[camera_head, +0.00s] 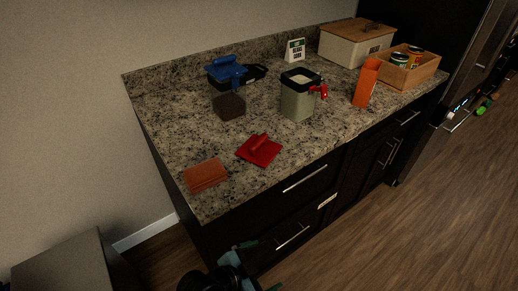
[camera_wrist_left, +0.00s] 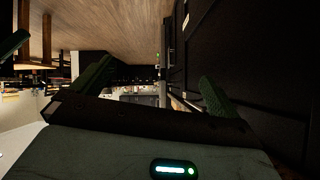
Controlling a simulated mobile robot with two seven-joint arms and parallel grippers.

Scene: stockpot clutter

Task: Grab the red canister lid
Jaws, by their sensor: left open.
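The red canister lid (camera_head: 258,151) lies on the granite counter near its front edge, with its handle bar on top. A clear canister (camera_head: 297,101) with a red clasp stands behind and right of it, open at the top, with pale contents. My left gripper (camera_head: 260,266) is low in front of the cabinet, below the counter top and well apart from the lid. In the left wrist view its two green fingers (camera_wrist_left: 155,88) are spread, with nothing between them; the lid does not show there. My right gripper is not in view.
An orange-brown folded cloth or sponge (camera_head: 205,175) lies left of the lid. A blue-lidded canister (camera_head: 229,103) stands behind. An orange carton (camera_head: 367,82), a wooden crate (camera_head: 423,73) with cans and a white bin (camera_head: 344,48) fill the right back. Counter right of the lid is clear.

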